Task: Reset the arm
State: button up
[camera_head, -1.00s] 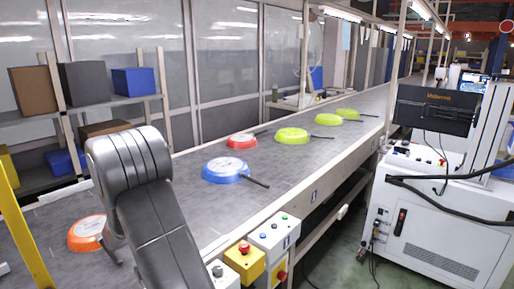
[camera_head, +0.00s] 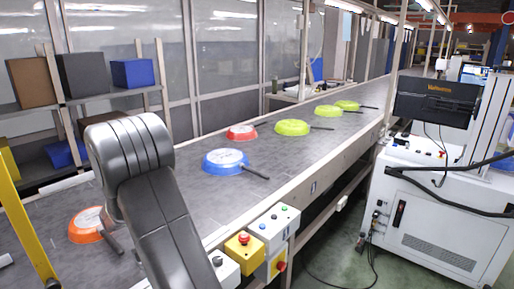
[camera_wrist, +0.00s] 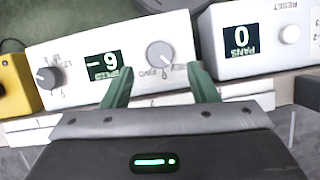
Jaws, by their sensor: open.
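My gripper (camera_wrist: 160,85) shows in the wrist view with its two green fingers apart and nothing between them. It points at a white control box (camera_wrist: 135,60) with a knob and a small display. My arm rises at the lower left of the head view, and my gripper is out of sight there. Several pans lie upside down on the conveyor (camera_head: 225,195): an orange one (camera_head: 86,226) partly behind my arm, a blue one (camera_head: 226,161), a red one (camera_head: 242,132), and green ones (camera_head: 292,128) farther back.
A second white box (camera_wrist: 255,40) with a display stands beside the first. A yellow box with a red button (camera_head: 244,246) sits at the conveyor's near side. A white machine cabinet (camera_head: 440,220) stands at the right. Shelves with boxes (camera_head: 133,73) stand at the left.

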jog(key=v, duration=0.9)
jog(key=x, duration=1.3)
jog(key=shift+s+d+f, duration=0.15)
jog(key=shift+d+f, duration=0.05)
jog(key=shift+f, duration=0.15)
jog(key=shift+r+m, duration=0.2)
jog(key=shift+m, duration=0.6)
jog(key=m+y, duration=0.1)
jog(key=m, duration=0.2)
jog(key=m+g+y, duration=0.1)
jog(key=m, duration=0.2)
jog(key=shift+w+d+y, duration=0.25)
jog(key=shift+y, duration=0.05)
jog(key=m+y, duration=0.1)
jog(key=m, duration=0.3)
jog(key=shift+d+m+y, duration=0.15)
jog(key=shift+m+y, duration=0.25)
jog(key=m, duration=0.2)
jog(key=m+y+b, duration=0.1)
jog(key=m, duration=0.1)
jog(key=shift+s+d+t, duration=0.15)
jog(key=shift+t, duration=0.15)
jog(key=shift+r+m+y, duration=0.3)
jog(key=shift+r, duration=0.05)
jog(key=shift+v, duration=1.05)
